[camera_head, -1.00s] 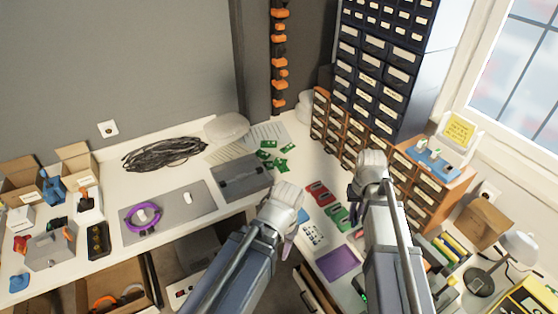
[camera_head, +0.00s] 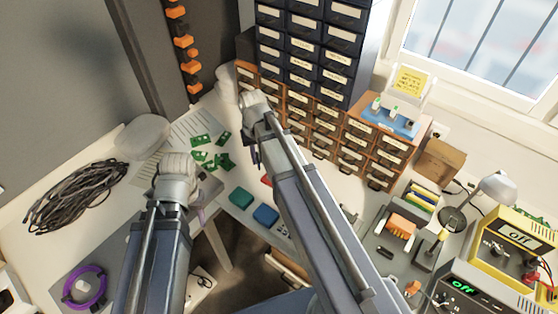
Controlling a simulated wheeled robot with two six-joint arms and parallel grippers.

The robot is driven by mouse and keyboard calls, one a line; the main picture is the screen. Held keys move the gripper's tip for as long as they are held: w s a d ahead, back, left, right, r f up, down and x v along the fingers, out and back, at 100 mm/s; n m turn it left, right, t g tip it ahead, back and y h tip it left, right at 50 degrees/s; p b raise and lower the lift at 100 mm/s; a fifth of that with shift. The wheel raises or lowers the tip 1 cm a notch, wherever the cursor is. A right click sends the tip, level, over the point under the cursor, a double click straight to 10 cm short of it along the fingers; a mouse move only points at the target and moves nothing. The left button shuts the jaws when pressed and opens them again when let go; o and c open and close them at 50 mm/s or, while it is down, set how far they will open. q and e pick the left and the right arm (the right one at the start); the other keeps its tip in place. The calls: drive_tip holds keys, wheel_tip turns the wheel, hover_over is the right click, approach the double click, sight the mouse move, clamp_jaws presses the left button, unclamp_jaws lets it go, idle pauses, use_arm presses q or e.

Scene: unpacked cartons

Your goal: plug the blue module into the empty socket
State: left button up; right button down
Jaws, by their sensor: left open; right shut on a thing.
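A blue block (camera_head: 265,214), which looks like the blue module, lies on the bench left of my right forearm. A green block (camera_head: 241,197) lies beside it, and a red piece (camera_head: 267,180) is mostly covered by that arm. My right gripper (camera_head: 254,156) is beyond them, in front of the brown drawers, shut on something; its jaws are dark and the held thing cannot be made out. My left gripper (camera_head: 178,165) is open near the green boards, its fingertips largely hidden by its own wrist. I cannot pick out the empty socket; part of the bench is behind my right arm.
Green circuit boards (camera_head: 210,152) lie near the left gripper. Brown drawers (camera_head: 318,125) line the back. On the right are a grey unit with an orange part (camera_head: 402,225), a lamp (camera_head: 497,187) and yellow instruments (camera_head: 515,240). Black cable (camera_head: 78,197) lies at left.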

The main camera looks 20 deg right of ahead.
drive_tip(key=s+d+f+m+b, duration=0.1)
drive_tip(key=d+f+m+b, duration=0.4)
drive_tip(key=d+m, duration=0.4)
drive_tip(key=shift+s+d+f+m, duration=0.15)
drive_tip(key=shift+s+f+m, duration=0.15)
drive_tip(key=shift+f+m, duration=0.5)
drive_tip(key=shift+r, duration=0.1)
wheel_tip(320, 180, down, 5)
drive_tip(key=b, duration=0.6)
drive_tip(key=shift+f, duration=0.2)
drive_tip(key=shift+f+b, duration=0.6)
drive_tip(key=shift+f, duration=0.05)
idle(1.2)
drive_tip(key=c, duration=0.8)
unclamp_jaws()
drive_tip(key=shift+c, duration=0.2)
